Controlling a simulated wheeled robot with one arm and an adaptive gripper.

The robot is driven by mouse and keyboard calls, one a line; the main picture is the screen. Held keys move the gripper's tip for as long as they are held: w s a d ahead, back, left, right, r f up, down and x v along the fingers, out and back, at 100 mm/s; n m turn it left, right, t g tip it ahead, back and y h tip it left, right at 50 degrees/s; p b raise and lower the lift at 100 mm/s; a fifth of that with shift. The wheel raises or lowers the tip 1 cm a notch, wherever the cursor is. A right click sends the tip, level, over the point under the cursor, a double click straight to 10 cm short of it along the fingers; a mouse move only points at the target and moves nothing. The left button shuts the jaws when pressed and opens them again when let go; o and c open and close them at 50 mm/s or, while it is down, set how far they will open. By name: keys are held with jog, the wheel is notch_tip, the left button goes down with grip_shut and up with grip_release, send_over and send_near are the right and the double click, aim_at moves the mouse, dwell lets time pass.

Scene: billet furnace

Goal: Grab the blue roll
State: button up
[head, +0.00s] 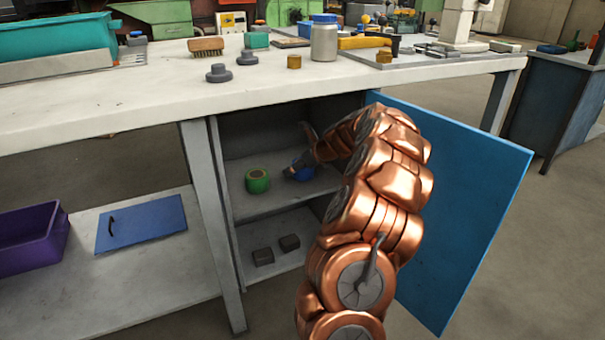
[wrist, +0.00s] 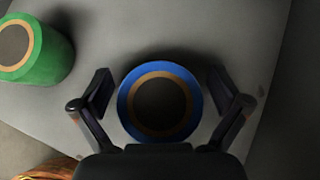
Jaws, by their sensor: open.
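The blue roll (wrist: 193,76) stands on end on the grey shelf, with its brown core facing the wrist camera. My gripper (wrist: 165,90) is open, with one black finger on each side of the roll. Small gaps show between the fingers and the roll, so I see no grip on it. In the head view, the blue roll (head: 303,165) is partly hidden by my gripper (head: 294,171) and arm inside the cabinet.
A green roll (head: 257,181) stands left of the blue one on the upper shelf (head: 285,200). The blue cabinet door (head: 460,200) is open at right. The worktop (head: 140,95) lies above.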

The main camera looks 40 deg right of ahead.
jog(key=c, duration=1.3)
jog(key=shift+r, duration=0.2)
